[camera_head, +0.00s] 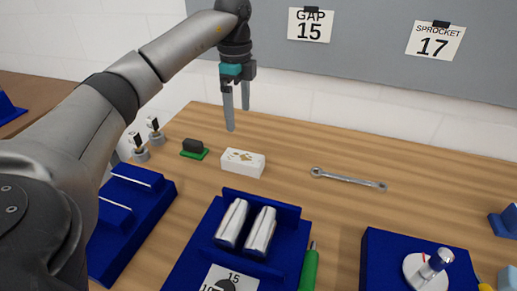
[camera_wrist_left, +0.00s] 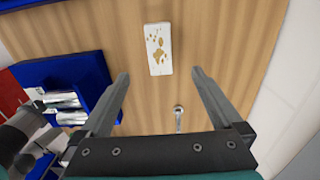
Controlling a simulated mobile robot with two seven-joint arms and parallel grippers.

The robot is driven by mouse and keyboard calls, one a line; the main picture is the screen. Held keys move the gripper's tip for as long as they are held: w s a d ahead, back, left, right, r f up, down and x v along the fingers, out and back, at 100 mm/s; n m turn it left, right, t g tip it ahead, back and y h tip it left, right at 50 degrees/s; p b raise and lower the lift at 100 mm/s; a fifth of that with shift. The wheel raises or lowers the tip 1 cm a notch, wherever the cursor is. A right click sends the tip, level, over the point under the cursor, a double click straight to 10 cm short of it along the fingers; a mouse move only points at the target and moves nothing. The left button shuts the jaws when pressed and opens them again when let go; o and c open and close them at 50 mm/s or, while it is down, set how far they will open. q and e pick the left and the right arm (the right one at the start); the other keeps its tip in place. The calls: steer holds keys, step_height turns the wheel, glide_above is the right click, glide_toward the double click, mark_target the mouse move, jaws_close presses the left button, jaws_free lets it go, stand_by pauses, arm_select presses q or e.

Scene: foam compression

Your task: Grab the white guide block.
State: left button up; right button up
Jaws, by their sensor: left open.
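The white guide block (camera_head: 242,163) lies on the wooden table left of the middle, with brownish marks on its top. It also shows in the left wrist view (camera_wrist_left: 158,50), beyond the fingertips and between their lines. My left gripper (camera_head: 238,118) is open and empty, pointing down above the table behind the block. Its two fingers are apart in the left wrist view (camera_wrist_left: 158,74). They do not touch the block. My right gripper is not in view.
A blue fixture (camera_head: 286,213) with two metal cylinders stands in front of the block. A black-and-green piece (camera_head: 194,149) lies left of it, a wrench (camera_head: 348,179) right of it. A green-handled tool (camera_head: 309,270) lies in front. Bare table surrounds the block.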

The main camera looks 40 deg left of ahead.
arm_select(q)
steer(key=b, duration=0.2)
glide_above(243, 157)
steer(key=f, duration=0.8)
steer(key=shift+a+f, duration=0.35)
steer(key=shift+f, duration=1.05)
steer(key=f, duration=0.4)
steer(key=shift+d+f+b, duration=0.15)
steer(key=shift+d+b, duration=0.1)
steer(key=shift+b, duration=0.05)
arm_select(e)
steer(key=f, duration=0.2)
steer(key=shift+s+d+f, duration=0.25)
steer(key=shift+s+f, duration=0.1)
arm_select(q)
steer(key=shift+c, duration=0.4)
jaws_close()
